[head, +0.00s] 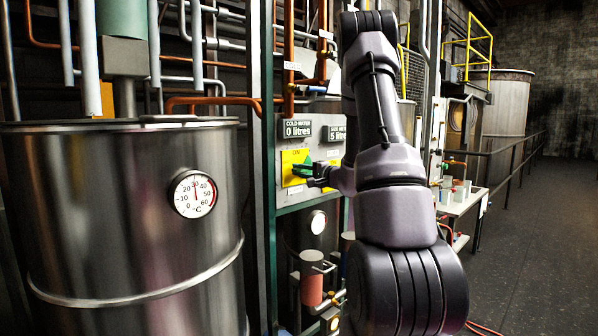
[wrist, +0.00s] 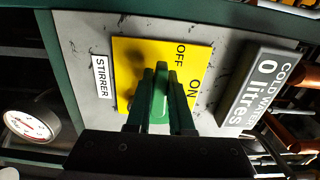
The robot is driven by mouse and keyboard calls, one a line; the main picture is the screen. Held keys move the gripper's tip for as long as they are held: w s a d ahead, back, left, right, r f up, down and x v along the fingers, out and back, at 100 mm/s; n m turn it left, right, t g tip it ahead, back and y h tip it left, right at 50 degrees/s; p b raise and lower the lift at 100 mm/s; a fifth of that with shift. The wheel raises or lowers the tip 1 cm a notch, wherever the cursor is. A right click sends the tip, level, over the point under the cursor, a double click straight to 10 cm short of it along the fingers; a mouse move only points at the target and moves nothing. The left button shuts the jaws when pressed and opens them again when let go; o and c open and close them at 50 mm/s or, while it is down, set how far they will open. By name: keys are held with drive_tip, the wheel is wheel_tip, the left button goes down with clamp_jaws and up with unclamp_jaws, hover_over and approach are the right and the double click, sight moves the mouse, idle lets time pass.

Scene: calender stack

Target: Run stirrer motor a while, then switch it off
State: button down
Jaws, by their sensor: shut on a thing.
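The stirrer switch sits on a yellow plate (wrist: 128,62) marked OFF and ON, beside a white STIRRER label (wrist: 103,83). The yellow plate also shows in the head view (head: 288,160), with ON at its top. My gripper (wrist: 160,105) has dark green fingers in front of the plate. They are shut on the green switch handle (wrist: 159,103), which shows between them. In the head view my gripper (head: 303,169) reaches the plate from the right. The fingers hide much of the switch, so I cannot tell whether it points to ON or OFF.
A COLD WATER display (wrist: 262,85) reading 0 litres is mounted above the switch; it also shows in the head view (head: 298,129). A large steel tank (head: 120,240) with a temperature dial (head: 194,194) stands at left. Pipes and a green frame (head: 268,230) surround the panel.

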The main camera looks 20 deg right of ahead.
drive_tip(key=shift+f, duration=0.1)
drive_tip(key=c, duration=0.8)
unclamp_jaws()
drive_tip(key=shift+s+d, duration=0.1)
drive_tip(key=v, duration=1)
drive_tip(key=shift+s, duration=0.3)
drive_tip(key=shift+d, duration=0.1)
